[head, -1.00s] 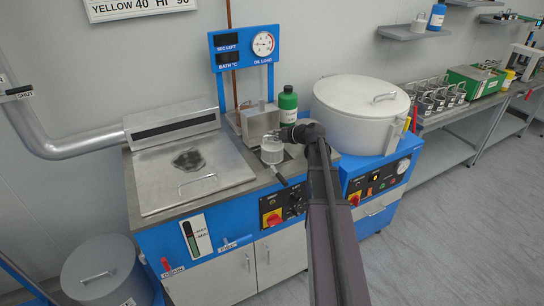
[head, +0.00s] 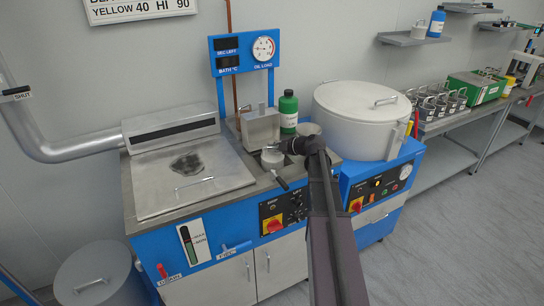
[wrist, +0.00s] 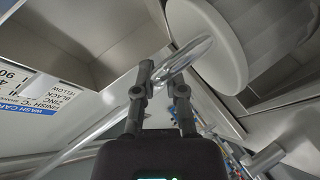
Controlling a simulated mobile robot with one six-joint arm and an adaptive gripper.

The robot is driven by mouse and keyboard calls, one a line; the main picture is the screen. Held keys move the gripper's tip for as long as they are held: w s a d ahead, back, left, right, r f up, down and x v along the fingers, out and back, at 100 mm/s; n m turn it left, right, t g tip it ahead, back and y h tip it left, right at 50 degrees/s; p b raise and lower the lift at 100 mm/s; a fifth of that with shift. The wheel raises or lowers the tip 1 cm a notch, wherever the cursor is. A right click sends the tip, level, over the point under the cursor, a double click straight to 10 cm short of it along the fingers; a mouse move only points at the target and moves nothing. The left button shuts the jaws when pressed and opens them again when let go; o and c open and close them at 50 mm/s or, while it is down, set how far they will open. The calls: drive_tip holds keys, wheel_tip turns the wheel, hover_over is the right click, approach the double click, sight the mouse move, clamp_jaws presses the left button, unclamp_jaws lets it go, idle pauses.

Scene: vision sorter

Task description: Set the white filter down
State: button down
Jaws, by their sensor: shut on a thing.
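The white filter (head: 272,159) is a short pale cylinder at the front of the steel worktop, right of the flat-lidded bath. In the head view it hangs or rests just below my gripper (head: 284,146); whether its base touches the surface is hidden. In the wrist view my gripper (wrist: 163,78) is shut on a pale curved handle (wrist: 203,48). A white rounded shape (wrist: 222,55) fills part of the upper right there; I cannot tell whether it is the filter. My wrist hides some of the worktop to the right.
A steel box (head: 260,127) and a green bottle (head: 288,110) stand close behind. The large white lidded vessel (head: 345,128) is to the right. A pale cup-like thing (head: 308,130) shows just behind my wrist. A black-handled lever (head: 281,182) sticks out in front.

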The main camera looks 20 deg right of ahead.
sight(269, 154)
drive_tip(key=shift+f+b, duration=1.35)
drive_tip(key=shift+f, duration=0.25)
drive_tip(key=shift+f, duration=0.15)
drive_tip(key=c, duration=0.7)
unclamp_jaws()
drive_tip(key=shift+r, duration=0.2)
drive_tip(key=shift+s+d+r, duration=0.1)
drive_tip(key=shift+s, duration=0.05)
drive_tip(key=p+v, duration=0.4)
drive_tip(key=v, duration=0.5)
drive_tip(key=shift+s+d+r, duration=0.1)
drive_tip(key=shift+s+r, duration=0.05)
drive_tip(key=shift+s, duration=0.1)
drive_tip(key=shift+p+v, duration=0.4)
drive_tip(key=shift+v, duration=0.6)
